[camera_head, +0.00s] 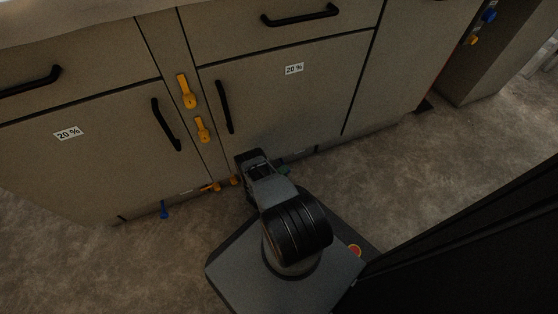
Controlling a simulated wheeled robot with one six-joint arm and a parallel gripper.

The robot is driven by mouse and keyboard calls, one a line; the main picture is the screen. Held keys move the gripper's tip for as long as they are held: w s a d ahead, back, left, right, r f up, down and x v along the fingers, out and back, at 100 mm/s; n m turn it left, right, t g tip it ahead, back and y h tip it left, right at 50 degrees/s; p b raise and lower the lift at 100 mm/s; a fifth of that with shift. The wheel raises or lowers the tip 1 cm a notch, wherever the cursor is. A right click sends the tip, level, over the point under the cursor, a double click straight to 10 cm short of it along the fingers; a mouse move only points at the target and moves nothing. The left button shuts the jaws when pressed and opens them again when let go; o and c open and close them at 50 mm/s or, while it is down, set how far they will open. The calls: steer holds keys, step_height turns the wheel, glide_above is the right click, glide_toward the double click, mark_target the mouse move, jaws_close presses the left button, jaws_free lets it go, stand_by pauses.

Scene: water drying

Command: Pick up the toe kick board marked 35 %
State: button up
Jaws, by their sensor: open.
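No label reading 35 % can be made out in the head view. A low strip (316,150) runs under the cabinet fronts near the floor, in shadow and partly hidden behind my arm. Which part of it is the marked toe kick board, I cannot tell. My gripper (250,157) is at the end of my arm, low in front of the cabinets, close to that strip. It is open, and nothing shows held in it. Its fingertips are hard to make out.
Two cabinet doors, left (75,150) and right (290,95), carry 20 % labels and black handles. Yellow tools (186,92) are on the panel between them. Orange clips (212,187) and a blue clip (164,210) sit low by the cabinet base. The floor (420,165) at right is clear.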

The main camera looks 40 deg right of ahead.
steer(key=shift+d+r+b, duration=0.1)
steer(key=shift+d+b, duration=0.4)
steer(key=shift+d, duration=1.4)
steer(key=c, duration=1.2)
steer(key=shift+w, duration=0.1)
jaws_close()
steer(key=shift+r, duration=0.1)
